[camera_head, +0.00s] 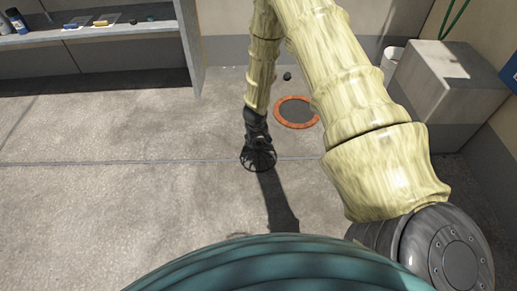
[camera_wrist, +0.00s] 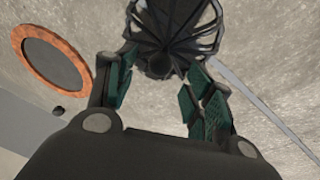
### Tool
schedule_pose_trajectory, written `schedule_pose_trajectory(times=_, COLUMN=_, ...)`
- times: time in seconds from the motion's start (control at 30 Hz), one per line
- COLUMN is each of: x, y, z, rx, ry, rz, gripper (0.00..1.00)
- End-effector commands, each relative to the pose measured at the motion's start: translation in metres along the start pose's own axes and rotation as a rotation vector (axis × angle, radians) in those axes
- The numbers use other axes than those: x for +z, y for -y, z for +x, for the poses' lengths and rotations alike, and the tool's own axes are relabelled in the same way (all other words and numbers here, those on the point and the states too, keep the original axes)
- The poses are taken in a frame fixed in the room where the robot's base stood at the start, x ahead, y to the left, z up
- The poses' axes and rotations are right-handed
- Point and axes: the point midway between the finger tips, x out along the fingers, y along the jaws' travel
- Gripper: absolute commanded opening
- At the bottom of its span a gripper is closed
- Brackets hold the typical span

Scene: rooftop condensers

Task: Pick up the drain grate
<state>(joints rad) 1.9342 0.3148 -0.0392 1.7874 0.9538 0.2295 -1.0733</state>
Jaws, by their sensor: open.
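The drain grate looks to be the dark, round, ribbed piece (camera_head: 258,161) on the concrete floor, right below my gripper (camera_head: 257,136) in the head view. In the wrist view the grate (camera_wrist: 172,12) is at the top centre, with ribs spreading from a round dark hub. My gripper (camera_wrist: 163,72) is open there, its two green-padded fingers on either side of the grate's near part. I cannot tell whether the fingers touch it. The top of the grate is partly hidden by my gripper in the head view.
An orange-rimmed dark disc (camera_head: 297,112) lies on the floor behind and right of the grate, with a small dark object (camera_head: 287,76) beyond it. A grey box (camera_head: 444,86) and a white bucket (camera_head: 391,61) stand at right. A shelf (camera_head: 92,33) is at back left. The left floor is clear.

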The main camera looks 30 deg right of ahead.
Motion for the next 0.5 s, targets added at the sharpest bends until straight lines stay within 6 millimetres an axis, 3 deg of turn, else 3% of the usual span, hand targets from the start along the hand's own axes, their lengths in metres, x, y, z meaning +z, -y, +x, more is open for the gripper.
schedule_pose_trajectory(times=0.03, x=0.003, y=0.0, z=0.011, rx=0.0, ry=0.001, rz=0.001, gripper=0.53)
schedule_pose_trajectory(times=0.3, x=0.003, y=0.0, z=0.036, rx=0.0, ry=0.0, rz=0.0, gripper=0.53)
schedule_pose_trajectory(times=0.5, x=0.003, y=0.0, z=0.042, rx=0.0, ry=0.001, rz=0.001, gripper=0.53)
